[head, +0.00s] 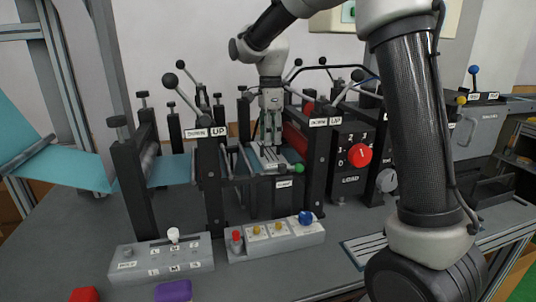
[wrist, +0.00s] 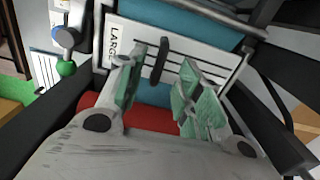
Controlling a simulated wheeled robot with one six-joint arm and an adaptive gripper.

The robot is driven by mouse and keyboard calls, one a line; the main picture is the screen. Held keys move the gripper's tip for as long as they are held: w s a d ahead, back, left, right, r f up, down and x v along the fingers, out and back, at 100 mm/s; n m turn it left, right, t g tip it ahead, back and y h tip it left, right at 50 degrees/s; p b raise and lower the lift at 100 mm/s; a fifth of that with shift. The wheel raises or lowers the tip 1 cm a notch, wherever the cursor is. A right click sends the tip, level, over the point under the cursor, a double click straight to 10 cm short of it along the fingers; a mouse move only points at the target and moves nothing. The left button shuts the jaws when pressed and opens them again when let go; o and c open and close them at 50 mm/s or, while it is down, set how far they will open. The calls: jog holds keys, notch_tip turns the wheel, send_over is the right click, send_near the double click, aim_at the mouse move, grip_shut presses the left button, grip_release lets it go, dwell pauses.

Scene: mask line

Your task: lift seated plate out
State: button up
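The plate (wrist: 205,58) is white with dark lines and the word LARGE, and it lies in the machine's frame. A dark upright handle (wrist: 158,62) stands on it. In the head view the plate (head: 266,158) shows as a pale piece between the black posts, below my gripper (head: 268,132). In the wrist view my gripper (wrist: 160,85) is open, its green-padded fingers apart on either side of the handle. I see a gap between handle and fingers. How deep the handle sits between them I cannot tell.
Black posts with DOWN/UP labels (head: 206,132) crowd both sides of the gripper. A green-knobbed lever (head: 299,168) sticks out in front. A red roller (wrist: 150,118) lies under the fingers. Control boxes (head: 162,258) stand at the front, and a LOAD dial (head: 359,155) is at right.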

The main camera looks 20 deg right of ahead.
aim_at(269, 157)
notch_tip(269, 157, down, 4)
jog(key=shift+s+r, duration=0.1)
jog(key=shift+c, duration=0.2)
grip_shut()
jog(key=shift+r, duration=0.1)
